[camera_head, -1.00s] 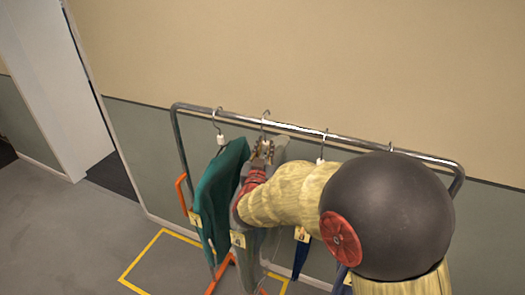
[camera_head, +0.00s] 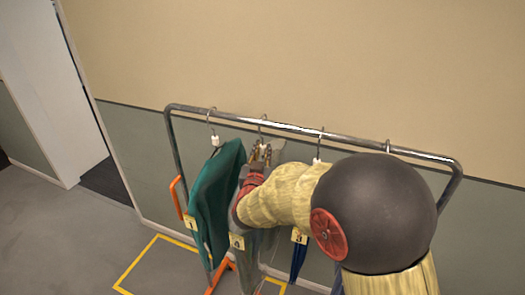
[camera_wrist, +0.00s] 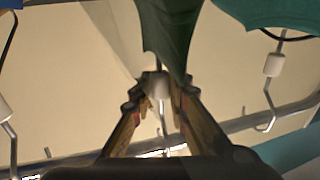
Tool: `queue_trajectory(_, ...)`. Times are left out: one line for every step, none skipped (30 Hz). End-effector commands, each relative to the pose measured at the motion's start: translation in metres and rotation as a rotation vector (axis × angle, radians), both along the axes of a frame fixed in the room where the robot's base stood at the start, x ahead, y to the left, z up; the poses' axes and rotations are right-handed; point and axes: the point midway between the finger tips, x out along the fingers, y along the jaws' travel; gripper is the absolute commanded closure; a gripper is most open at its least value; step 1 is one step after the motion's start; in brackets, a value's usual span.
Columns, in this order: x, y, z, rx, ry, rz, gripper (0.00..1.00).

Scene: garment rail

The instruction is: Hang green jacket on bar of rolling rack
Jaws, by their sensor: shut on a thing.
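My gripper (camera_head: 260,153) is shut on the white neck of a hanger (camera_wrist: 157,86), just below the rack's bar. A dark green jacket (camera_wrist: 168,32) hangs from this hanger; it looks grey-green in the head view, mostly hidden by my gripper and arm. The hanger's hook (camera_head: 263,122) is at the metal bar (camera_head: 300,130) and its top shows slightly above it. I cannot tell whether the hook bears on the bar. The rolling rack (camera_head: 173,140) stands against the wall.
A teal garment (camera_head: 214,190) with a yellow tag hangs close on the left; it also shows in the wrist view (camera_wrist: 270,12). More hooks (camera_head: 321,143) (camera_head: 388,146) are on the bar to the right, with blue cloth (camera_head: 299,260) below. Yellow floor lines surround the rack.

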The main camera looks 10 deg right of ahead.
Motion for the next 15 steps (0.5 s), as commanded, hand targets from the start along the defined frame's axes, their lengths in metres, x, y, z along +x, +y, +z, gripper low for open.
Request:
queue_trajectory(0.0004, 0.0000, 0.0033, 0.000, -0.005, 0.000, 1.00)
queue_trajectory(0.0004, 0.0000, 0.0032, 0.000, -0.005, 0.000, 0.82)
queue_trajectory(0.0004, 0.0000, 0.0032, 0.000, -0.005, 0.000, 0.80)
queue_trajectory(0.0004, 0.0000, 0.0030, 0.000, -0.005, 0.000, 0.78)
queue_trajectory(0.0004, 0.0000, 0.0027, 0.000, -0.004, 0.000, 0.77)
queue_trajectory(0.0004, 0.0001, 0.0023, 0.000, -0.004, 0.000, 0.74)
queue_trajectory(0.0003, 0.0000, 0.0021, 0.000, -0.003, 0.000, 0.73)
queue_trajectory(0.0002, 0.0000, 0.0018, 0.000, -0.003, 0.000, 0.71)
queue_trajectory(0.0002, 0.0000, 0.0016, 0.000, -0.002, 0.000, 0.69)
queue_trajectory(0.0002, -0.0001, 0.0014, 0.000, -0.002, 0.000, 0.67)
queue_trajectory(0.0001, 0.0000, 0.0012, 0.000, -0.002, 0.000, 0.65)
queue_trajectory(0.0001, 0.0000, 0.0010, 0.000, -0.002, 0.000, 0.63)
queue_trajectory(0.0001, 0.0000, 0.0009, 0.001, -0.001, 0.000, 0.62)
queue_trajectory(0.0001, 0.0000, 0.0008, 0.000, -0.001, 0.000, 0.62)
queue_trajectory(0.0001, 0.0000, 0.0007, 0.000, -0.001, 0.000, 0.62)
